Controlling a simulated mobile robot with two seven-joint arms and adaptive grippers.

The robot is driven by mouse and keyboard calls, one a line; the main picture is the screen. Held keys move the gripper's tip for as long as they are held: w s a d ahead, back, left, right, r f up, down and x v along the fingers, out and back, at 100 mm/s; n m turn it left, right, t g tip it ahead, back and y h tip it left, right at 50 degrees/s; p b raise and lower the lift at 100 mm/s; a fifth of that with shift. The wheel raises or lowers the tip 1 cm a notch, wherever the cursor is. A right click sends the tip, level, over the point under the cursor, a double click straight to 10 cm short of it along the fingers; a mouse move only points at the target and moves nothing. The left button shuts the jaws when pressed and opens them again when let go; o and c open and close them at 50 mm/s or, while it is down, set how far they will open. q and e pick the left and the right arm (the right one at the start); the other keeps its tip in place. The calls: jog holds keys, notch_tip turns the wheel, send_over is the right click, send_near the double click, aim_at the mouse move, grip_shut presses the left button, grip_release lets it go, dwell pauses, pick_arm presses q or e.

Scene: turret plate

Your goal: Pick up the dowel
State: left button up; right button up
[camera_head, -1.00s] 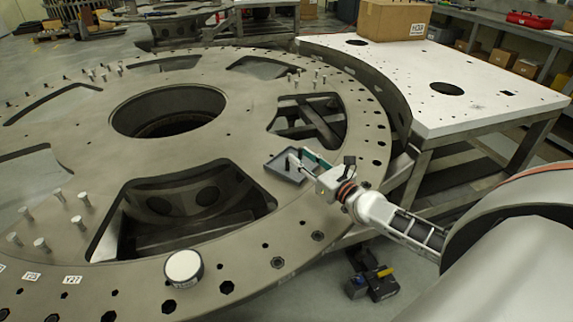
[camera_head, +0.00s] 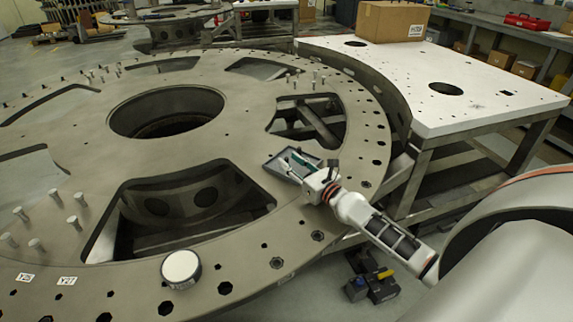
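Several metal pins that look like dowels stand upright on the turret plate (camera_head: 235,230): a near-left group with one dowel (camera_head: 80,199), a far-right group with another (camera_head: 315,76), and more at the far left (camera_head: 102,72). I cannot tell which one the task means. A shallow grey tray (camera_head: 274,166) lies on the plate by the right-hand cut-out. My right gripper (camera_head: 290,160) is low over this tray, its two fingers apart, one teal-green. Whether a small dowel lies under the fingers is hidden. My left gripper is not in view.
A white-topped table (camera_head: 470,105) with a cardboard box (camera_head: 392,20) stands behind right. A round white-topped cylinder (camera_head: 181,268) sits on the plate's near rim. The plate has large open cut-outs and a central hole (camera_head: 166,112). A dark device (camera_head: 372,284) is on the floor.

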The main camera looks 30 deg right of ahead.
jog(key=shift+w+a, duration=0.1)
jog(key=shift+w, duration=1.2)
grip_shut()
jog(key=shift+r, duration=0.15)
